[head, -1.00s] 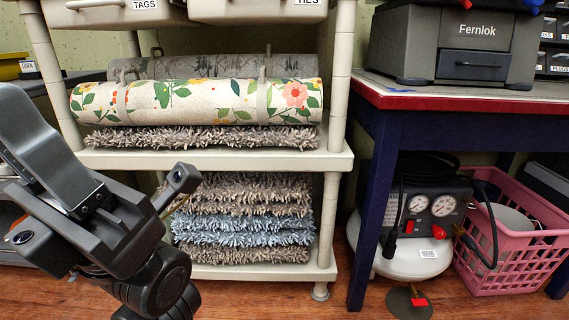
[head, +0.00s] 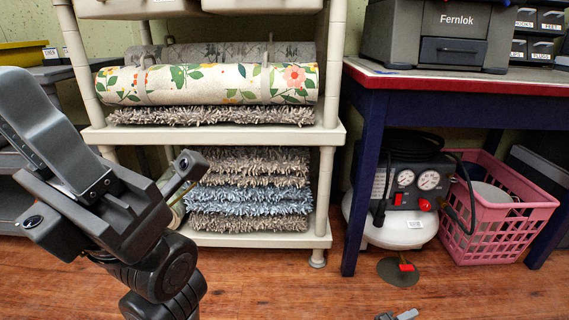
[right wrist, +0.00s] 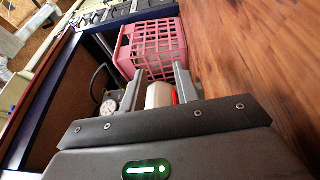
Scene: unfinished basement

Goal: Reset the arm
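My left gripper (head: 110,205) is in the left of the head view, in front of the shelf unit, in the air. It is dark grey, and its finger gap is not clear from this angle. My right gripper (right wrist: 157,88) shows in the right wrist view with its two grey fingers apart and nothing held between them. The white and red parts seen past the fingers look like the air compressor behind. In the head view only a small grey tip (head: 398,314), apparently of the right gripper, shows at the bottom edge over the floor.
A cream shelf unit (head: 333,140) holds rolled and stacked rugs. A blue table with a red edge (head: 440,92) carries a grey Fernlok case (head: 462,52). Below are an air compressor (head: 405,232) and a pink basket (head: 530,215). The wooden floor (head: 300,290) in front is clear.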

